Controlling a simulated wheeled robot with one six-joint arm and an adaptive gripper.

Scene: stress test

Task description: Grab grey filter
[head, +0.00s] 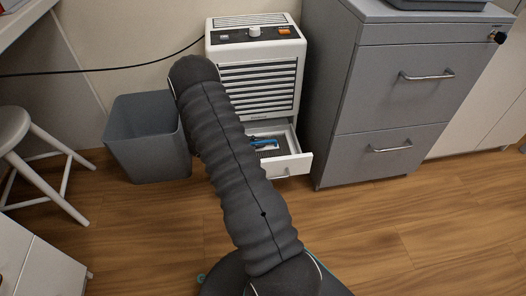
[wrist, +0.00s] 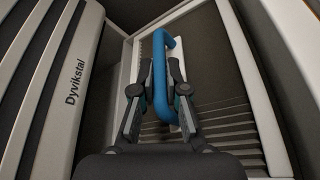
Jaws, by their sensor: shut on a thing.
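The grey filter (wrist: 215,125) lies in the pulled-out drawer (head: 294,166) at the bottom of the white unit (head: 256,80). It has dark pleats and a blue handle (wrist: 159,70), and part of it also shows in the head view (head: 268,153). My gripper (wrist: 157,95) is over the drawer with one finger on each side of the blue handle, shut on it. The gripper hides part of the handle and the filter. In the head view my arm covers the drawer's left part, and the gripper's fingers cannot be made out.
A grey bin (head: 148,140) stands left of the white unit, and a grey filing cabinet (head: 392,110) stands close on its right. A white stool (head: 35,160) is at the far left. A black cable (head: 110,70) runs to the unit. Wood floor (head: 400,235) is clear in front.

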